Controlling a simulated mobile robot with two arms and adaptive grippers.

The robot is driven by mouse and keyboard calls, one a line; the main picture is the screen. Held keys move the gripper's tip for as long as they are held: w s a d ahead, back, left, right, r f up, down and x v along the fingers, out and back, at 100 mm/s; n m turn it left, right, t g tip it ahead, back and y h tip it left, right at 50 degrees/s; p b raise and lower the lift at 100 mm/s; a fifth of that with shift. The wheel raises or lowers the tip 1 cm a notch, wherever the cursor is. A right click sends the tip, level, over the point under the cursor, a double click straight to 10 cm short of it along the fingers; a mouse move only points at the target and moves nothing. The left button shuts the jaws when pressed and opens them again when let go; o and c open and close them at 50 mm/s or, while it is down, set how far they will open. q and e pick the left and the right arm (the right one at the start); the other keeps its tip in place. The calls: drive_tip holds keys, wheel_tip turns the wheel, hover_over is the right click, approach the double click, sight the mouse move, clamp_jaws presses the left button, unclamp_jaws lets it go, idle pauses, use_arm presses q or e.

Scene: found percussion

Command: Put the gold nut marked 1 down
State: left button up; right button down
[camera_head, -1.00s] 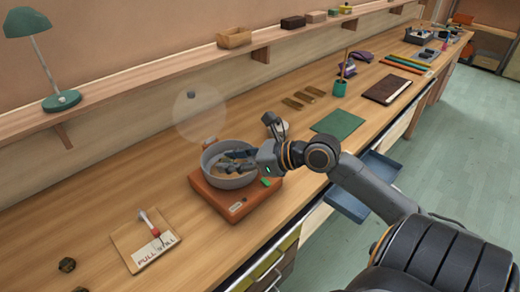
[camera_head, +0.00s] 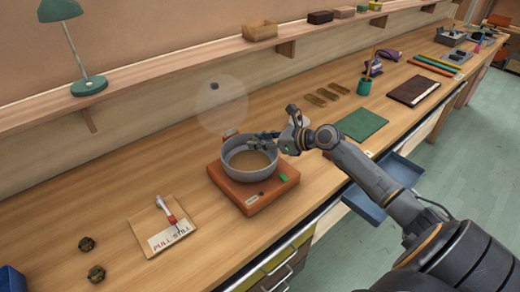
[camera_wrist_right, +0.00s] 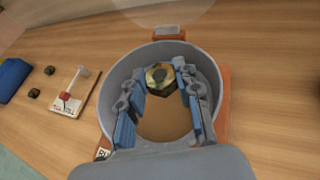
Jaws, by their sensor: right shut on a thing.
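My right gripper (camera_head: 262,138) is over the far right rim of a round grey pan (camera_head: 232,171), which has a tan floor. In the right wrist view my right gripper (camera_wrist_right: 160,80) is shut on a gold nut (camera_wrist_right: 160,73), held between its fingertips over the pan (camera_wrist_right: 112,84). No mark can be read on the nut. In the head view the nut cannot be made out at the fingers. The pan sits on an orange-brown block (camera_head: 265,201) with a green button. My left gripper is not in view.
Two dark nuts (camera_head: 87,243) lie on the bench at the left. A board marked PULL STILL (camera_head: 168,236) with a red-and-white tool lies nearby. A green mat (camera_head: 362,124) and an open blue drawer (camera_head: 385,182) are on the right. Bench between board and block is clear.

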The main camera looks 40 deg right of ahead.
drive_tip(key=shift+w+d+f, duration=0.1)
drive_tip(key=shift+w+f, duration=0.1)
drive_tip(key=shift+f, duration=0.05)
wheel_tip(320, 180, down, 3)
drive_tip(key=shift+w+d+f, duration=0.1)
drive_tip(key=shift+f, duration=0.1)
drive_tip(key=shift+f, duration=0.6)
drive_tip(key=c, duration=1.2)
unclamp_jaws()
drive_tip(key=shift+s+f, duration=0.15)
drive_tip(key=shift+s, duration=0.05)
